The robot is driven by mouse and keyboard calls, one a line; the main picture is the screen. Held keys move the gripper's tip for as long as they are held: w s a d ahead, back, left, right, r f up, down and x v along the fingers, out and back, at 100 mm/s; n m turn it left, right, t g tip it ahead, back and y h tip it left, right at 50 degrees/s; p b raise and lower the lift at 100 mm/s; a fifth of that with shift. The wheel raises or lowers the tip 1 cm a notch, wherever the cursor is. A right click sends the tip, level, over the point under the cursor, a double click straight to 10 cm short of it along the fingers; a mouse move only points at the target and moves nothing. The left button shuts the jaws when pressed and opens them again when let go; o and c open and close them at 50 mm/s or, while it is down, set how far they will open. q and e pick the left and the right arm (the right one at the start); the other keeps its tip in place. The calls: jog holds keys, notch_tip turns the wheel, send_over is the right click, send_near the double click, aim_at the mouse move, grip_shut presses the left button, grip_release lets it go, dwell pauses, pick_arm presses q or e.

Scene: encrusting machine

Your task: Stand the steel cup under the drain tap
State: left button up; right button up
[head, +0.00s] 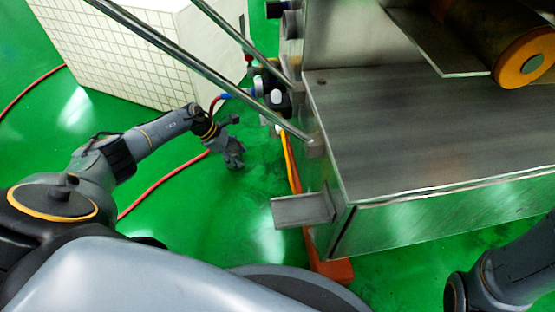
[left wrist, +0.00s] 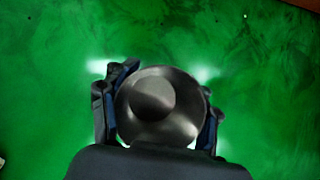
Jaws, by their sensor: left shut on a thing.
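My left gripper (head: 233,154) is low over the green floor, left of the steel machine. In the left wrist view, its two dark fingers (left wrist: 159,108) are closed on either side of the round steel cup (left wrist: 165,128). I cannot make out the cup clearly in the head view. Fittings (head: 274,97) with black, white and blue parts are on the machine's left side, up and right of my left gripper. I cannot tell which part is the drain tap. My right gripper is out of view.
The steel machine (head: 400,135) fills the right side, with a small tray-like ledge (head: 303,210) jutting left. Steel bars (head: 200,65) slant across above the fittings. A white tiled block (head: 130,55) stands behind. A red hose (head: 165,180) lies on the floor.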

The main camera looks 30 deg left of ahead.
pick_arm(q)
jog(key=w+d, duration=0.1)
jog(key=d, duration=0.1)
jog(key=w+d+b, duration=0.1)
jog(key=d, duration=0.1)
jog(key=w+d, duration=0.1)
jog(key=d, duration=0.1)
jog(key=shift+w+d, duration=0.1)
jog(key=shift+d, duration=0.05)
jog(key=d, duration=0.1)
jog(key=w+d+b, duration=0.2)
jog(key=d, duration=0.1)
jog(key=shift+w+d+f, duration=0.1)
jog(key=shift+f, duration=0.1)
jog(key=shift+w+d+f+b, duration=0.25)
jog(key=shift+d+f+b, duration=0.25)
jog(key=shift+b, duration=0.55)
jog(key=shift+f, duration=0.15)
